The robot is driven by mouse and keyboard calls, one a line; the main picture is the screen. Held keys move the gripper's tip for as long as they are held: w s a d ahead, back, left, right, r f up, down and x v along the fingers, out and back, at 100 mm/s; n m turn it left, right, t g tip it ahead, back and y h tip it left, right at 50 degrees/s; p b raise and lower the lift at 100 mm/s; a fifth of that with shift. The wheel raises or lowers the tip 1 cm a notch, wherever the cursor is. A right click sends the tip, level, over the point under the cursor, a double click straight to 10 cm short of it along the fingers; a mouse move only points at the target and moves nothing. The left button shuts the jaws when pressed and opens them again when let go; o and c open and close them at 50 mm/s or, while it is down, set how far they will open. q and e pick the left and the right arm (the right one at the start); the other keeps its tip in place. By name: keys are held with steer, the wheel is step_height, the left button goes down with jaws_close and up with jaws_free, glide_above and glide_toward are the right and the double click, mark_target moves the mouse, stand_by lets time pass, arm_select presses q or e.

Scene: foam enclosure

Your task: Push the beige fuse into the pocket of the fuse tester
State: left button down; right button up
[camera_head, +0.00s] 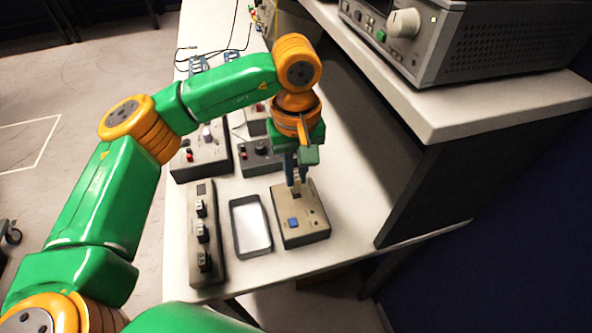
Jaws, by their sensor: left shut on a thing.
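The fuse tester (301,222) is a beige-grey box with a blue button on its top, near the front edge of the bench. My left gripper (297,182) points down over the far part of the tester, its blue-grey fingers shut on the beige fuse (297,188). The fuse is small and partly hidden by the fingers. It is at or just above the tester's top; I cannot tell whether it is in the pocket. The pocket itself is hidden. My right gripper is not in view.
An empty rectangular tray (235,246) stands left of the tester, beside a long grey box with black knobs (191,245). More small instruments (200,158) stand behind. A raised shelf (440,115) with a large instrument (450,40) bounds the right side.

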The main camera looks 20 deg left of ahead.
mark_target(296, 176)
arm_select(q)
steer(key=shift+f+b, duration=1.45)
steer(key=shift+f, duration=0.15)
steer(key=c, duration=0.8)
jaws_free()
step_height(296, 176, up, 7)
steer(key=shift+r, duration=0.15)
